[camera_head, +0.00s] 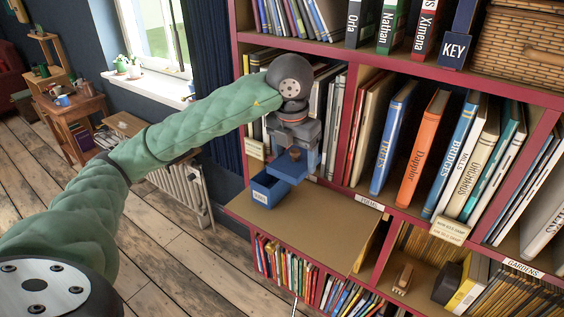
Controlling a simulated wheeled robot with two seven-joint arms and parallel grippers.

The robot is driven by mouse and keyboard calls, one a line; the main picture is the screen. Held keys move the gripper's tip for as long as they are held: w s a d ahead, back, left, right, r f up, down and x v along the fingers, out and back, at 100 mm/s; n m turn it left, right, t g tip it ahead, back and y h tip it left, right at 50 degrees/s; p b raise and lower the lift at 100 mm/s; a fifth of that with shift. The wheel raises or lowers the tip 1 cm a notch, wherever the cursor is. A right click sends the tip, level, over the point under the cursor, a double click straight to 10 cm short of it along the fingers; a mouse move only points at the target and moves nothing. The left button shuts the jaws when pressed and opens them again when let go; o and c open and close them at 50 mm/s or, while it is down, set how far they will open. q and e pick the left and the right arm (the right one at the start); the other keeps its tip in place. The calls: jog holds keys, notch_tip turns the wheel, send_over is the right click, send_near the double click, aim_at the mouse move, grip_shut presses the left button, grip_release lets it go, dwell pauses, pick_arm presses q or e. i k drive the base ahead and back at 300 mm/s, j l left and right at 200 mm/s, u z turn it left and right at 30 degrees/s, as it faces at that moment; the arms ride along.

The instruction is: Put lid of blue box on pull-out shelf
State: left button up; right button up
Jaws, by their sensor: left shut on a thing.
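My left gripper (294,153) points down over the pull-out shelf (315,222) and is shut on the blue lid (287,171). The lid is held level, partly above and behind the blue box (265,190). The box stands on the left part of the tan pull-out shelf, with a pale label on its front. Whether the lid touches the box, I cannot tell. The gripper hides part of the lid and the books behind it. My right gripper is not in view.
The middle and right of the pull-out shelf are bare. Upright books, including an orange book (422,148), fill the red-framed shelves behind and to the right. Small books (290,270) stand below. A radiator (180,190) and window (158,40) are left.

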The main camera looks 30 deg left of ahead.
aim_at(337, 228)
jog(key=k+j, duration=0.7)
jog(key=k, duration=0.2)
